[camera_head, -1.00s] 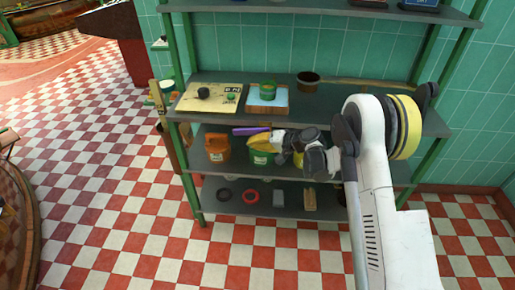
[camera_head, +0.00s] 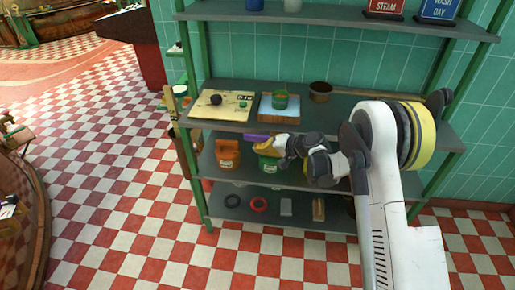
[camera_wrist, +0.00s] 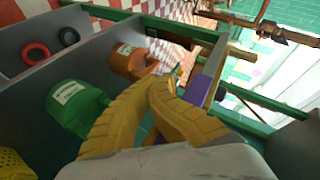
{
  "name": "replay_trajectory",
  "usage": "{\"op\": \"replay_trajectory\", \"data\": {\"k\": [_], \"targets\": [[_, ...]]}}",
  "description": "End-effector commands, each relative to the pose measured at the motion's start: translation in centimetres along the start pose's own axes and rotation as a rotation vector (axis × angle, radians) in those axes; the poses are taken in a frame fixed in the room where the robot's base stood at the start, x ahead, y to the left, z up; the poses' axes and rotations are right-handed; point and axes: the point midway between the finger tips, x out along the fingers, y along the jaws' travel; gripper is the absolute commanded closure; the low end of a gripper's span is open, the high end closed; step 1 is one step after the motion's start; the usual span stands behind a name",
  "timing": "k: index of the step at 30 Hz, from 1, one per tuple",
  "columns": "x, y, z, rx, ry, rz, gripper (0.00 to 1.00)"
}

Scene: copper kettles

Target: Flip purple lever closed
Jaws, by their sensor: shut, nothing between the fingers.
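The purple lever (camera_head: 257,137) shows as a short bar at the front of the rack, just under the upper board and above the orange and green pots. In the wrist view it is a purple strip (camera_wrist: 197,88), partly hidden behind my fingers. My gripper (camera_wrist: 160,86) has yellow ribbed fingers, shut with nothing between them. Their tips are close beside the purple strip; I cannot tell whether they touch it. In the head view my gripper (camera_head: 266,148) is small and partly merged with the pots and the lever.
An orange pot (camera_head: 228,153) and a green pot (camera_head: 268,163) stand close below my gripper on the middle shelf. Green rack posts (camera_head: 193,165) flank the shelves. Checkered floor in front is clear.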

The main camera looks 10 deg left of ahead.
Motion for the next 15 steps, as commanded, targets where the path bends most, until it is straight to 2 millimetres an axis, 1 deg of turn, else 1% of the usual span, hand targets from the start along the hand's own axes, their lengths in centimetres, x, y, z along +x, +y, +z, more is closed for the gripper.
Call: {"op": "replay_trajectory", "data": {"k": [1, 11, 15], "targets": [[-0.12, -0.9, -0.97, 0.008, 0.019, -0.014, 1.0], [-0.16, -0.93, -0.98, 0.008, 0.019, -0.013, 1.0], [0.25, -0.4, -0.7, 0.007, 0.017, -0.012, 1.0]]}}
